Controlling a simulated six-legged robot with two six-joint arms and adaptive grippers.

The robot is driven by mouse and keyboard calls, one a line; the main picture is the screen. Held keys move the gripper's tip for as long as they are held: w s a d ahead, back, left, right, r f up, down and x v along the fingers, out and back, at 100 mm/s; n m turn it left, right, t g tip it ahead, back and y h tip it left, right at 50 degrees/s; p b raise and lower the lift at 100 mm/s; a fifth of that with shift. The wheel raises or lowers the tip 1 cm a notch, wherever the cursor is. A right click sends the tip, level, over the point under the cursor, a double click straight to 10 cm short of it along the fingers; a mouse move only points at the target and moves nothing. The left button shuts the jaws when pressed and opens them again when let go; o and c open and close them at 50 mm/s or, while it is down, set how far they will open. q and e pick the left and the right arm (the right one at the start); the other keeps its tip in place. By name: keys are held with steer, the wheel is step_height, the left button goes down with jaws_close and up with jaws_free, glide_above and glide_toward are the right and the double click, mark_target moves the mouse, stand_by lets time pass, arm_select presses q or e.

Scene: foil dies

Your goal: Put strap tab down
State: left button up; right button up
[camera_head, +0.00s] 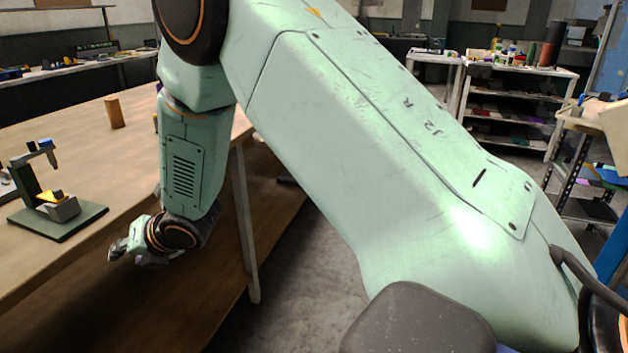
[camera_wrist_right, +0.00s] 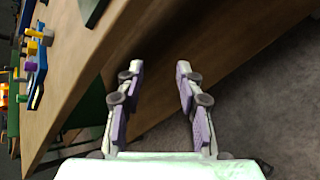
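My right gripper (camera_head: 116,250) hangs at the near edge of the wooden table in the head view. In the right wrist view its two purple-and-white fingers (camera_wrist_right: 158,70) are spread apart with nothing between them. The wooden table's edge and the dark space beside it show behind the fingers. I cannot make out a strap tab in either view. My left gripper is not in view.
A small green press (camera_head: 62,214) with a yellow piece stands on the wooden table (camera_head: 100,160), left of my right arm. A brown cylinder (camera_head: 115,112) stands farther back. A blue tray (camera_wrist_right: 38,78) with yellow pieces shows in the wrist view. Shelves (camera_head: 510,105) stand at back right.

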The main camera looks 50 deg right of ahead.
steer(key=s+d+f+m+g+h, duration=0.25)
steer(key=s+f+m+g, duration=0.25)
steer(key=s+f+m, duration=1.25)
steer(key=s+d+f+m+g, duration=0.1)
steer(key=s+m, duration=0.3)
steer(key=s, duration=0.4)
steer(key=s+d+f+m+g+h, duration=0.1)
steer(key=s+d+f+m+g, duration=0.1)
steer(key=s+m, duration=0.3)
steer(key=s+d+f+m+g, duration=0.1)
steer(key=s+f+m+g, duration=0.1)
steer(key=s, duration=1.1)
steer(key=f+m, duration=0.1)
steer(key=m, duration=0.1)
steer(key=shift+d+f+m, duration=0.15)
steer(key=shift+f+m, duration=0.2)
